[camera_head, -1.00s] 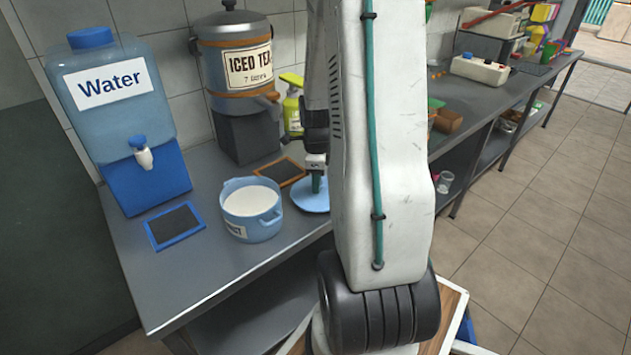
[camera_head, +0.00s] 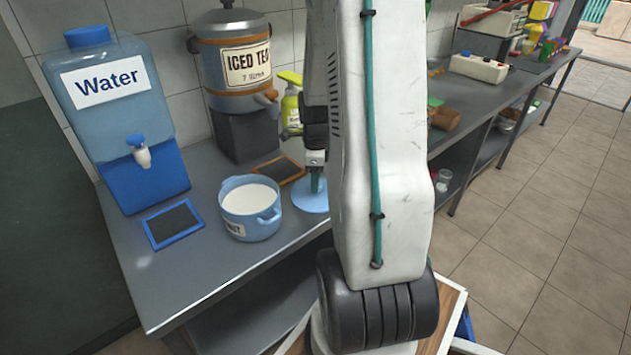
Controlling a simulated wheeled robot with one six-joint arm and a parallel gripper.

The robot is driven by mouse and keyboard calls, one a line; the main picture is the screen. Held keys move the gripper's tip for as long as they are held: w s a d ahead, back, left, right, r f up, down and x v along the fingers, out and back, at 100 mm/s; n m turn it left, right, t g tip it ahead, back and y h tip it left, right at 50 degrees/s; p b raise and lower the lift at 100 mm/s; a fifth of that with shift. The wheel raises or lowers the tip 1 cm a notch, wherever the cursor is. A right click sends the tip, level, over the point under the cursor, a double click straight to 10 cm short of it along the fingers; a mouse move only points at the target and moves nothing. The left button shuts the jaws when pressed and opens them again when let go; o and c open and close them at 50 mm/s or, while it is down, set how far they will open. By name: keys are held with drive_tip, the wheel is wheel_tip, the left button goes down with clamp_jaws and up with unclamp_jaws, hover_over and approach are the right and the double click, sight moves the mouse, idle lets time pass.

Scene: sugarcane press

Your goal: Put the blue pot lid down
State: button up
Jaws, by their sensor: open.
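The blue pot lid (camera_head: 309,199) lies on the grey counter just right of the blue pot, partly hidden behind my arm.
A water dispenser (camera_head: 118,120) and an iced tea urn (camera_head: 236,85) stand at the back left. Two small framed boards, one blue (camera_head: 173,224) and one brown (camera_head: 279,170), lie near the pot. A green-yellow bottle (camera_head: 291,108) stands behind my gripper. Counter (camera_head: 215,270) in front is clear.

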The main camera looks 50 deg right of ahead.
wheel_tip(320, 180, up, 10)
drive_tip(key=a+r+n, duration=0.5)
drive_tip(key=a, duration=0.3)
drive_tip(key=s+a+r+n, duration=0.2)
drive_tip(key=s+a+n, duration=0.2)
drive_tip(key=a+n, duration=0.3)
drive_tip(key=s+a+r+n, duration=0.3)
drive_tip(key=s+a+n, duration=0.1)
drive_tip(key=a+n, duration=0.4)
drive_tip(key=s+a+r+n+t, duration=0.1)
drive_tip(key=s+a+r+n, duration=0.2)
drive_tip(key=a+n, duration=0.4)
drive_tip(key=s+n, duration=0.1)
drive_tip(key=n, duration=0.1)
drive_tip(key=shift+s+a+n, duration=0.25)
drive_tip(key=shift+s+n, duration=0.05)
